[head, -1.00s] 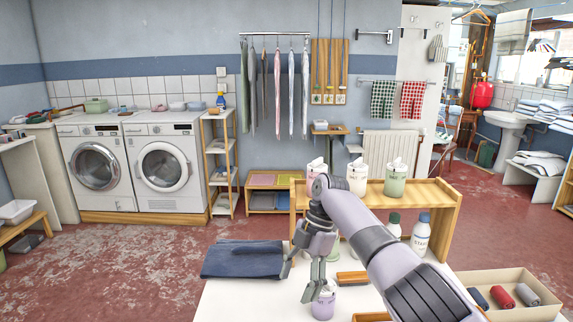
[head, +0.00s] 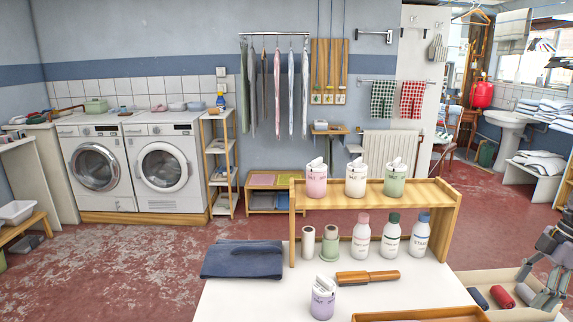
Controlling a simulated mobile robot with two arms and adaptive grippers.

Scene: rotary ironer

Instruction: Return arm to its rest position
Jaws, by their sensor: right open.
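My right gripper (head: 549,287) shows at the right edge in the head view, with its fingers pointing down over the beige tray (head: 470,279) of rolled cloths. It is open, and no held thing shows in it. My left gripper is not in view. A lilac canister (head: 322,303) with a white tuft on top stands upright on the white table (head: 240,300), well apart from my gripper.
A wooden shelf (head: 420,193) stands on the table with pink, white and green canisters on top and several bottles and rolls below. Folded dark denim (head: 242,260) lies at the table's left. A wooden tray edge (head: 420,314) shows at the front.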

